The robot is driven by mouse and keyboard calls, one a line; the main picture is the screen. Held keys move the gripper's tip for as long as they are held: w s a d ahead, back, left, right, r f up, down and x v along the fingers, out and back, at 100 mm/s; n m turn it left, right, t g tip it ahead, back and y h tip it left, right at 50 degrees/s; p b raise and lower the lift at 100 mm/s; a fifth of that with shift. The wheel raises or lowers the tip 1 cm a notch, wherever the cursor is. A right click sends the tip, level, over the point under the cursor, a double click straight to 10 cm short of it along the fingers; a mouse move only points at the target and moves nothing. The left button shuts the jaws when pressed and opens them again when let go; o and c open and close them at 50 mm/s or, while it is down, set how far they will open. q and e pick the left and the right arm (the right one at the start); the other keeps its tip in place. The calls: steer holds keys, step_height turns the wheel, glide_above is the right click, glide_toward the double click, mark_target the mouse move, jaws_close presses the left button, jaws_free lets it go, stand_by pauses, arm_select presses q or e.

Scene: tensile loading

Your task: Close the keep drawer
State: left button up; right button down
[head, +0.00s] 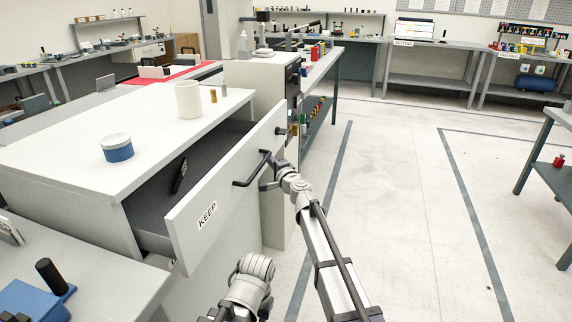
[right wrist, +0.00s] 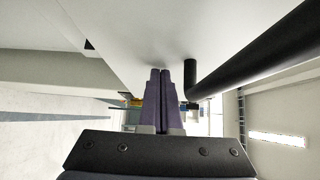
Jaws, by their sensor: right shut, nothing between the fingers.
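The keep drawer (head: 225,195) is pulled well out of the white cabinet (head: 60,155). Its white front carries a KEEP label and a black bar handle (head: 243,183). A dark object (head: 179,175) is inside the drawer. My right gripper (head: 264,172) is at the drawer front, by the far end of the handle. In the right wrist view, the right gripper (right wrist: 160,72) is shut and empty, its tips close to or touching the white front. The black handle (right wrist: 255,55) runs beside the fingers, not between them. My left gripper is not in view.
On the cabinet top are a blue jar with a white lid (head: 117,148), a white cup (head: 189,100) and small brass pieces (head: 213,96). A grey bench (head: 110,270) stands at the near left. The floor (head: 400,180) to the right is clear.

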steer(key=w+a, duration=0.1)
steer(key=a, duration=0.3)
steer(key=w+a, duration=0.2)
steer(key=a, duration=0.2)
steer(key=w+a, duration=0.2)
steer(key=a, duration=0.3)
steer(key=shift+a, duration=0.35)
